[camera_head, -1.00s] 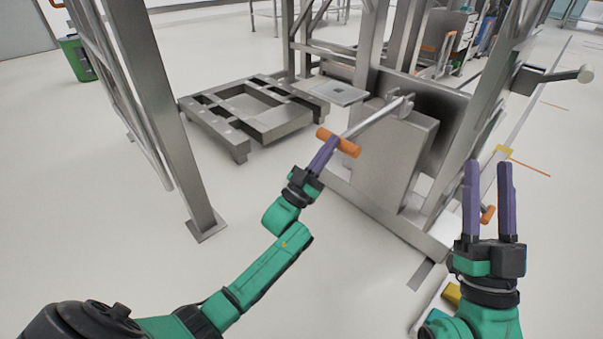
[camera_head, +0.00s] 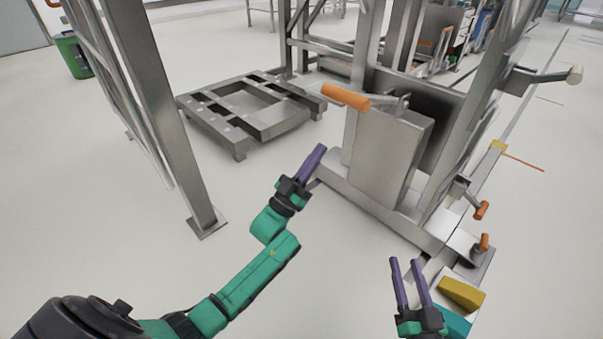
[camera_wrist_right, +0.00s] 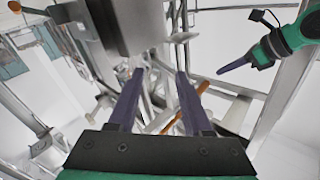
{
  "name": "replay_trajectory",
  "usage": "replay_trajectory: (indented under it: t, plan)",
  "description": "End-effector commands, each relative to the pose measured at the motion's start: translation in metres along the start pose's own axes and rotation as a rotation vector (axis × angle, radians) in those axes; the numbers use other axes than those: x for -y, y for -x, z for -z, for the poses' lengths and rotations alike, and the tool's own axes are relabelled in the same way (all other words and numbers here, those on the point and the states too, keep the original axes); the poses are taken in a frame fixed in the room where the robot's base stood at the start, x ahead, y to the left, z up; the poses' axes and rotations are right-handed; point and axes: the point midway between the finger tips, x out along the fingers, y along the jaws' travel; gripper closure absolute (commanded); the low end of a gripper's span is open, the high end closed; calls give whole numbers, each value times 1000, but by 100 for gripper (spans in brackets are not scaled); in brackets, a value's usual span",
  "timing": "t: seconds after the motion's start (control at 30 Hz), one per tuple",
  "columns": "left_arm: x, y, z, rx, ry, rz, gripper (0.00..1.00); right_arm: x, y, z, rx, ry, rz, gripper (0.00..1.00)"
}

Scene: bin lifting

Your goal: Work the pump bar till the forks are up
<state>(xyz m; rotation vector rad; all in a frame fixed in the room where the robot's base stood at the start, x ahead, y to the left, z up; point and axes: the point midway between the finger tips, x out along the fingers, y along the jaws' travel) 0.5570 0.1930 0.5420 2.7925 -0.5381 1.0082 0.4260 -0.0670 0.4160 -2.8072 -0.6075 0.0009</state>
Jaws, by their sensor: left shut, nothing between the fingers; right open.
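The pump bar, with its orange grip (camera_head: 346,97), sticks out level or slightly raised from the grey steel lifter (camera_head: 388,160) in the head view. My left gripper (camera_head: 319,149) is shut and empty, below the orange grip and apart from it. It also shows in the right wrist view (camera_wrist_right: 222,70). My right gripper (camera_head: 407,261) is open and empty, low in front of the lifter's base; its two purple fingers (camera_wrist_right: 160,75) show in the right wrist view. I cannot clearly make out the forks; the pump bar covers part of the area behind it.
A grey slotted frame (camera_head: 235,130) lies on the floor left of the lifter. A steel post (camera_head: 165,110) stands at left. Levers with orange ends (camera_head: 481,210) and a yellow block (camera_head: 461,293) are at lower right. Open floor lies between post and lifter.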

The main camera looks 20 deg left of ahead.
Motion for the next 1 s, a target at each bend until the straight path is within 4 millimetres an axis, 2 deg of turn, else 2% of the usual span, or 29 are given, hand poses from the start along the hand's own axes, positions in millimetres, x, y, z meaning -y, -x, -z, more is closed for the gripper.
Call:
replay_trajectory:
  t: [0.3, 0.5, 0.67, 1.0]
  plan:
    - [0, 32, 4, -1, 0, 0, 100, 3, 40, -68, 210, -60, -25, 50]
    - [0, 52, 5, -1, -1, -1, 100, 6, 65, -101, 316, -94, -37, 50]
    - [0, 59, 5, -2, -1, -1, 100, 8, 75, -113, 353, -105, -41, 50]
    - [0, 60, 5, -3, 0, -1, 100, 8, 76, -114, 355, -106, -41, 50]
